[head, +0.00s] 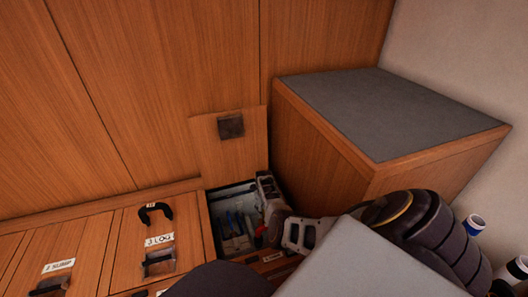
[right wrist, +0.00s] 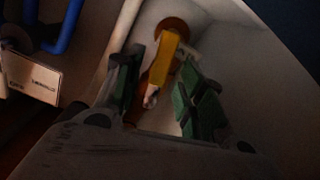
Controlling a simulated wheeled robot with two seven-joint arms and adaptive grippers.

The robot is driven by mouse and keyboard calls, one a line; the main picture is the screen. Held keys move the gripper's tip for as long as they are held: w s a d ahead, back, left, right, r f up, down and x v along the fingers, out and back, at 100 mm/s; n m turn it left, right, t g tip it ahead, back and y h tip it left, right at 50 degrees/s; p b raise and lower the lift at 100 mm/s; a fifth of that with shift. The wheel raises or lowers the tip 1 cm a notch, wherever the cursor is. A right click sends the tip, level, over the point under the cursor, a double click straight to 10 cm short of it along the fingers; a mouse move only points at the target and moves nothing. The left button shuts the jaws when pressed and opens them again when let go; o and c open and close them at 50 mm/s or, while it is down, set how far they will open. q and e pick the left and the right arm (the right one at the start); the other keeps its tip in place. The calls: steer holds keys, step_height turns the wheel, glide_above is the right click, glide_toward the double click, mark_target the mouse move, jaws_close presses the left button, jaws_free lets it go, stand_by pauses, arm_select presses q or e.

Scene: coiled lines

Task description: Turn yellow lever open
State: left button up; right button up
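The yellow lever (right wrist: 165,62) shows in the right wrist view, its upper end at a round orange-brown fitting (right wrist: 172,28) on a pale surface. Its lower end shows a small pale, shiny part. My right gripper (right wrist: 159,68) has its green-padded fingers apart, one on each side of the lever, with visible gaps. I cannot tell how deep the lever lies between them. In the head view my right gripper (head: 272,208) reaches into an open floor compartment, and the lever cannot be made out there. My left gripper is not in view.
The compartment (head: 212,226) holds blue and grey parts, and its raised wooden lid (head: 228,150) stands behind it. A grey-topped wooden box (head: 385,108) rises close on the right. A blue pipe (right wrist: 70,25) and a labelled plate (right wrist: 32,78) lie left of the right gripper.

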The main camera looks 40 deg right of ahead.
step_height(320, 180, up, 11)
stand_by(1.2)
steer(key=shift+r, duration=0.1)
